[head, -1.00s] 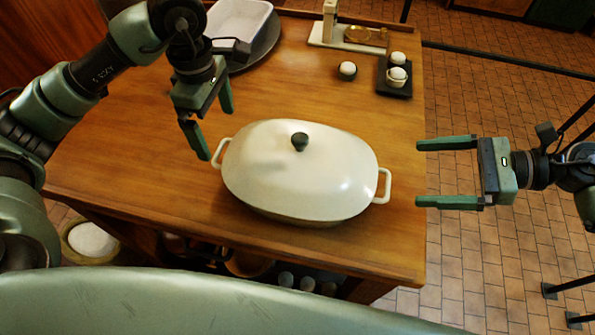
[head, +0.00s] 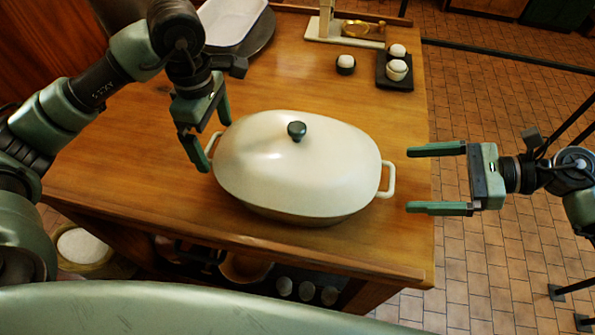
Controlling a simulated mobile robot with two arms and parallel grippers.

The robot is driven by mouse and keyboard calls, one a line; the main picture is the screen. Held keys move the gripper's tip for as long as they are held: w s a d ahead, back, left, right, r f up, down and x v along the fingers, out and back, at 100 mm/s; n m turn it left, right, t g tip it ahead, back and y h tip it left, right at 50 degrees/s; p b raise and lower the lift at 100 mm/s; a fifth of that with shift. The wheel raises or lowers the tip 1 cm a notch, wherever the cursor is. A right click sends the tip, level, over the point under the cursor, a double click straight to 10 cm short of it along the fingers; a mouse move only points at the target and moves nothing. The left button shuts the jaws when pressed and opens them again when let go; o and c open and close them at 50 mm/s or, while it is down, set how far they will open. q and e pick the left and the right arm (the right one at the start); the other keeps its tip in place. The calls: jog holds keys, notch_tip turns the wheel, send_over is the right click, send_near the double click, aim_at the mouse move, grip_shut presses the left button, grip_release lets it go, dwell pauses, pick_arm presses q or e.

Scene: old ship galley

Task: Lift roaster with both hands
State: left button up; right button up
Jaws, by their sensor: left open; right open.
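The cream oval roaster (head: 300,170) stands on the wooden table with its lid on and a dark knob (head: 296,131) on top. It has a loop handle at its left end (head: 211,143) and one at its right end (head: 390,180). My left gripper (head: 213,142) is open and lies over the left handle in the picture, one finger on each side of it. I cannot tell whether it touches. My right gripper (head: 408,180) is open and empty, pointing left, just right of the right handle and apart from it.
The wooden table (head: 130,180) has free room left of and behind the roaster. At the back are a white tray (head: 230,22), a scale (head: 345,32) and a dark tray (head: 394,84) with small white-topped items. A shelf below holds bowls (head: 245,268).

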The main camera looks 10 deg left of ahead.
aim_at(394, 178)
pick_arm(q)
notch_tip(394, 178, down, 7)
jog(key=shift+r, duration=0.2)
pick_arm(e)
jog(key=x, duration=0.6)
jog(key=shift+a+f, duration=0.1)
jog(key=shift+a, duration=0.25)
pick_arm(q)
jog(key=shift+c, duration=0.3)
pick_arm(e)
jog(key=shift+c, duration=0.3)
pick_arm(q)
jog(key=c, duration=2.1)
pick_arm(e)
jog(key=c, duration=2.1)
pick_arm(q)
jog(key=shift+r, duration=0.15)
pick_arm(e)
jog(key=shift+w+r, duration=0.1)
jog(key=shift+r, duration=0.1)
